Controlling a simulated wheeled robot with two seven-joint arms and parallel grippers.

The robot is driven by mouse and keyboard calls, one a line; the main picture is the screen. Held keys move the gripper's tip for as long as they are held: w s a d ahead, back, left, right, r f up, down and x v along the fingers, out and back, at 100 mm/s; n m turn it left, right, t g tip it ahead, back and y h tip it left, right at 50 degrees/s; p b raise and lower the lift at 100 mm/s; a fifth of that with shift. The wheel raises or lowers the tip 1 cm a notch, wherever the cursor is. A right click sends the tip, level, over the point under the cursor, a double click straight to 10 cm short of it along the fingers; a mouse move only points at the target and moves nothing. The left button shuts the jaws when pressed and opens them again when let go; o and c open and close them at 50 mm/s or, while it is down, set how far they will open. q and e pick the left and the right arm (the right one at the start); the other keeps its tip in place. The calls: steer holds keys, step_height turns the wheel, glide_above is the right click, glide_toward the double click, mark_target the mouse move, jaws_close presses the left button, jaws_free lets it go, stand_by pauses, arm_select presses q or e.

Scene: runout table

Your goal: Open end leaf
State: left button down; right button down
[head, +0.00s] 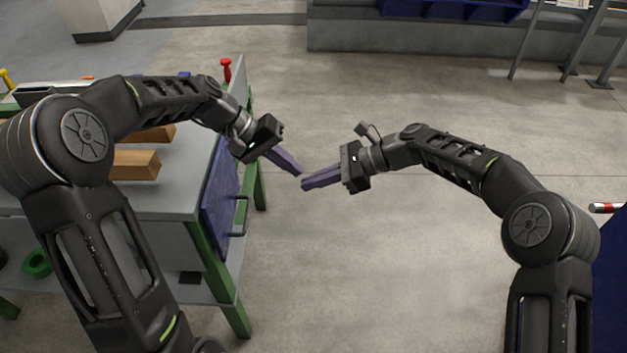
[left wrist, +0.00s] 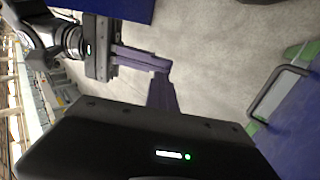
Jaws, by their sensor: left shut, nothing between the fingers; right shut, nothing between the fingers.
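The end leaf is a blue panel (head: 219,198) hanging down at the right end of the grey-topped table (head: 185,200). A dark bar handle (head: 241,216) stands out from its outer face. The leaf (left wrist: 302,135) and its handle (left wrist: 277,93) also show at the right of the left wrist view. My left gripper (head: 299,172) is shut and empty, in the air to the right of the leaf and above the handle. My right gripper (head: 305,184) is shut and empty, its fingertips close to the left ones. Neither gripper touches the leaf.
Wooden beams (head: 135,164) lie on the tabletop behind my left arm. A red knob (head: 226,69) stands at the table's far corner. A green leg (head: 222,290) supports the near end. Open concrete floor (head: 400,270) lies to the right of the table.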

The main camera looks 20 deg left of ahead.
arm_select(q)
steer(key=c, duration=2.2)
jaws_free()
steer(key=c, duration=1.5)
jaws_free()
steer(key=v, duration=1.2)
